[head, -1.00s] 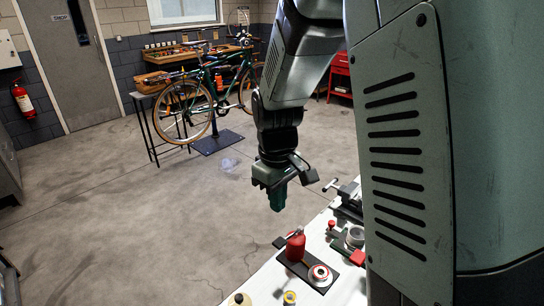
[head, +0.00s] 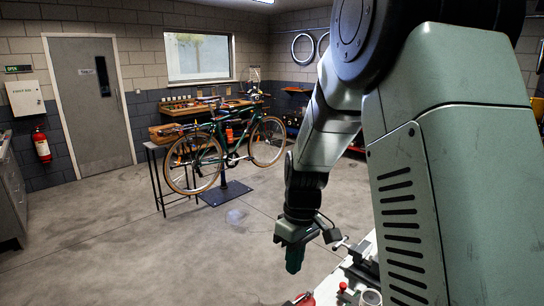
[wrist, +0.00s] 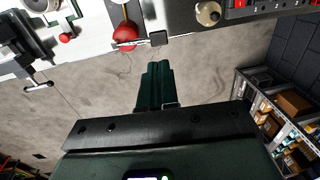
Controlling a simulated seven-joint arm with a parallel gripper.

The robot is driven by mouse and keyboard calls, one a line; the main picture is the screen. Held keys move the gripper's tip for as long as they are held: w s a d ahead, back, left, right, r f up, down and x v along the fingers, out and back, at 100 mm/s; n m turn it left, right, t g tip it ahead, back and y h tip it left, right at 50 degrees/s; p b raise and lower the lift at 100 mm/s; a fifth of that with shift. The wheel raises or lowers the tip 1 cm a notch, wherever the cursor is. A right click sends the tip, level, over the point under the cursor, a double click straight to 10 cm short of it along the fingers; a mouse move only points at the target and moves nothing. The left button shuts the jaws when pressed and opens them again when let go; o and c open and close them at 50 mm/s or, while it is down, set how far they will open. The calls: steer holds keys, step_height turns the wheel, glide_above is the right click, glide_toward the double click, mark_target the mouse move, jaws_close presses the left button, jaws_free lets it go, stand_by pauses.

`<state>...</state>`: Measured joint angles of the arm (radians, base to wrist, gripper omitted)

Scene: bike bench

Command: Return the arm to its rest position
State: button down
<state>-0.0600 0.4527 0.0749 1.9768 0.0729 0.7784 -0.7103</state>
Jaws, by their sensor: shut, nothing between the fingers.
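My gripper (head: 295,257) hangs from my arm in the lower middle of the head view, pointing down. It is beside the left edge of the white bench (head: 327,297), over open floor. Its dark green fingers also show in the wrist view (wrist: 155,72), closed together with nothing between them. My arm covers much of the right side of the head view.
A bicycle (head: 220,152) stands on a repair stand by the back wall. Open concrete floor (head: 120,240) lies to the left.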

steer(key=shift+r, duration=0.9)
